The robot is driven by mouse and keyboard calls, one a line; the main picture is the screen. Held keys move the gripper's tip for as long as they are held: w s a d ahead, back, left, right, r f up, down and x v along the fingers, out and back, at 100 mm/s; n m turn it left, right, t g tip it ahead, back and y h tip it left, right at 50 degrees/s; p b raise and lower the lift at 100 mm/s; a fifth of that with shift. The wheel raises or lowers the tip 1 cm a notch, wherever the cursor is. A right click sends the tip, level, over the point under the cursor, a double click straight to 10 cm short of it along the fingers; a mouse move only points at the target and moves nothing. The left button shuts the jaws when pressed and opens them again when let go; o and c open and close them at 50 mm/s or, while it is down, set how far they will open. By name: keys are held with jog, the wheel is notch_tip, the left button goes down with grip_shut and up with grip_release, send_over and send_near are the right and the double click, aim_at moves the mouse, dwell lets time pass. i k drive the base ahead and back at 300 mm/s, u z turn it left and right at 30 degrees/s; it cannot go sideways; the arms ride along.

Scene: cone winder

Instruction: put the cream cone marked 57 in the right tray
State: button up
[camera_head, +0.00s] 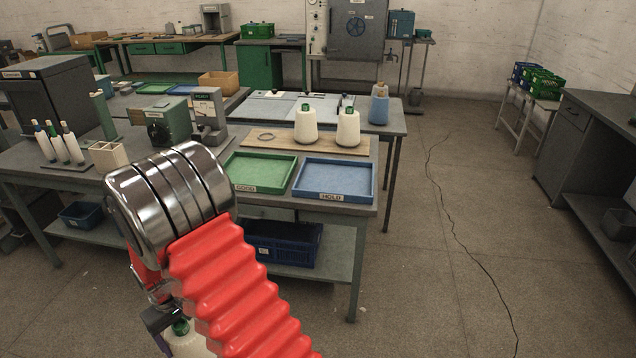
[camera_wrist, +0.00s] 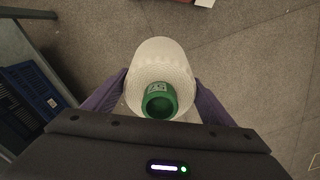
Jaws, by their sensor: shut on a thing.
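The cream cone (camera_wrist: 158,62) has a green tip marked 57 and sits between the purple fingers of my gripper (camera_wrist: 155,95) in the wrist view. My gripper is shut on it, above the floor. In the head view the held cone (camera_head: 188,343) shows only in part at the bottom, behind my arm. The right tray is the blue tray (camera_head: 333,196) labelled HOLD on the bench; it looks empty. The green tray (camera_head: 240,187) labelled GOOD is left of it and also looks empty.
Two other cream cones (camera_head: 306,125) (camera_head: 348,128) stand on a wooden board behind the trays. A dark blue crate (camera_head: 285,243) is on the lower shelf. The floor right of the bench is clear.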

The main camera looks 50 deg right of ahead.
aim_at(336, 180)
jog(key=u, duration=1.35)
jog(key=i, duration=0.1)
jog(key=z, duration=2.4)
jog(key=i, duration=0.95)
jog(key=u, duration=0.2)
jog(key=k, duration=0.9)
jog(key=z, duration=0.15)
